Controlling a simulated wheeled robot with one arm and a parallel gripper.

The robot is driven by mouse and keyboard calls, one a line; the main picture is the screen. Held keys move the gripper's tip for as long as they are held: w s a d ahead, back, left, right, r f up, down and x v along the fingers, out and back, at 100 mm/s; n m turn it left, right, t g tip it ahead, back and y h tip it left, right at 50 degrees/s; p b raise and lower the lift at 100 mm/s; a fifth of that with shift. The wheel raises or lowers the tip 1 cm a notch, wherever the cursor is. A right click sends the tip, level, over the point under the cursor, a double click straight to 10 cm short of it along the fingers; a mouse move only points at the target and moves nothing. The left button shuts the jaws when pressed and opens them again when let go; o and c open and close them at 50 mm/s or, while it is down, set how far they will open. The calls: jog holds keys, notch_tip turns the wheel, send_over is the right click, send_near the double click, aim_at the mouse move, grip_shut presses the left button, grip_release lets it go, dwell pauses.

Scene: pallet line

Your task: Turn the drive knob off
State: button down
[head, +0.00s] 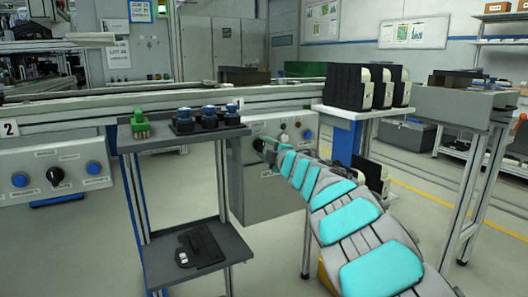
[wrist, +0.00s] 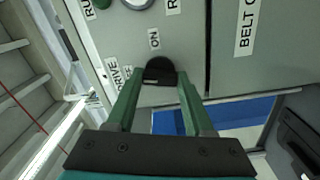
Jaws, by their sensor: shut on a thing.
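The drive knob (wrist: 160,68) is a black knob on a grey panel (wrist: 185,38), between the tips of my gripper (wrist: 159,80) in the wrist view. The two green fingers are shut on it, one on each side. An "ON" label (wrist: 154,39) sits just above the knob in that view, and a "DRIVE" label (wrist: 113,74) is to its left. The knob's pointer mark cannot be made out. In the head view my gripper (head: 264,145) reaches the front of the grey control box (head: 272,190), and it largely hides the knob there.
A small shelf stand (head: 185,142) with blue-topped items and a green item stands left of the box. Another control panel (head: 25,162) with a black knob is at far left. Black crates (head: 345,87) stand on a white table at right. Open floor lies at front left.

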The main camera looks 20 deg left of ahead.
jog(key=shift+f+n+b, duration=0.15)
jog(key=shift+n+b, duration=0.25)
jog(key=shift+n, duration=1.3)
jog(key=shift+c, duration=1.4)
grip_release()
jog(key=shift+s, duration=0.1)
jog(key=v, duration=0.7)
jog(key=shift+s+d+b, duration=0.2)
jog(key=shift+d+b, duration=0.05)
jog(key=shift+b, duration=0.2)
